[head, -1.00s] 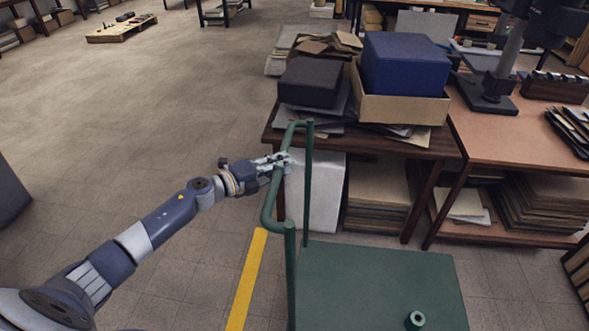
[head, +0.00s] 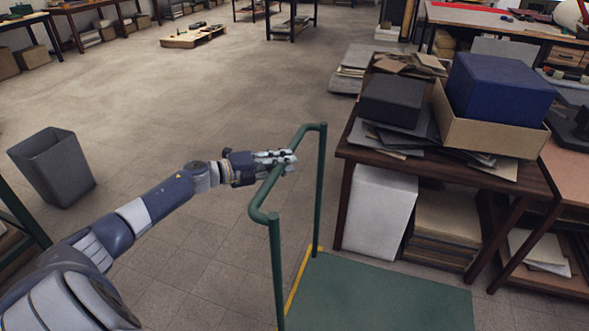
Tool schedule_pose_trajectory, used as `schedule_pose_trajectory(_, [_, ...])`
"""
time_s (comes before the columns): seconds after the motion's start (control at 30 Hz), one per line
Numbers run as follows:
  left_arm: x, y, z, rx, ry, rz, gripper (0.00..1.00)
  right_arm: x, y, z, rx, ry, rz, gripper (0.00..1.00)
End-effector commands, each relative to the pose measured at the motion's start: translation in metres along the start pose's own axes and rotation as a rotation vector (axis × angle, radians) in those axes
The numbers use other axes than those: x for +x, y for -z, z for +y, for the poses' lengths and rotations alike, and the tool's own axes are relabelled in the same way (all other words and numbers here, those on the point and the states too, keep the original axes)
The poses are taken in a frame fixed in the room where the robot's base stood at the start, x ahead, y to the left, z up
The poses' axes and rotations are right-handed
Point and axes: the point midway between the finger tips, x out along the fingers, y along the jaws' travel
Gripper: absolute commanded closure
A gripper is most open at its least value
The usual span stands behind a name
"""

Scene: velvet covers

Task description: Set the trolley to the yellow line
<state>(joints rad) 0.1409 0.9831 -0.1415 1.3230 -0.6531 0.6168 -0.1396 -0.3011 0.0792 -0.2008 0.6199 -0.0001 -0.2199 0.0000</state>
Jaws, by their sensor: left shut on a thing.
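The green trolley (head: 385,292) has a flat deck and a tubular handle (head: 318,185) on its left side. My left gripper (head: 280,162) is shut on the top bar of the handle. The yellow line (head: 301,280) lies on the floor along the deck's left edge, seen between the handle posts. Part of it is hidden by the near post, and I cannot tell whether the deck covers some of it. My right gripper is not in view.
A wooden table (head: 345,155) with a blue box (head: 500,92) and a dark box (head: 392,100) stands close behind the trolley. A white block (head: 378,208) is under it. A grey bin (head: 52,167) stands at the left. The floor at the upper left is open.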

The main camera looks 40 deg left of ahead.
Motion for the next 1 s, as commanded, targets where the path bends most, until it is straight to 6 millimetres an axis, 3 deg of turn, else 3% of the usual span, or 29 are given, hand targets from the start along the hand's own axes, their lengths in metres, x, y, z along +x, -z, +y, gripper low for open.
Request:
schedule_pose_trajectory(0.6, [-0.0092,-0.0090,0.0019,0.001,0.001,0.002,1.00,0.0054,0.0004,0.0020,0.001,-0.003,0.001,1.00])
schedule_pose_trajectory(0.63, [-0.0092,-0.0090,0.0019,0.001,0.001,0.002,0.77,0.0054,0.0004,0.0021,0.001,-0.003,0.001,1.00])
schedule_pose_trajectory(0.7, [-0.0092,-0.0089,0.0019,0.001,0.001,0.002,0.61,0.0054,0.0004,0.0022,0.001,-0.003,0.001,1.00])
schedule_pose_trajectory(1.0, [-0.0088,-0.0082,0.0020,0.000,0.001,0.003,0.59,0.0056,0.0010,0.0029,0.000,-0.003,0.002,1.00])
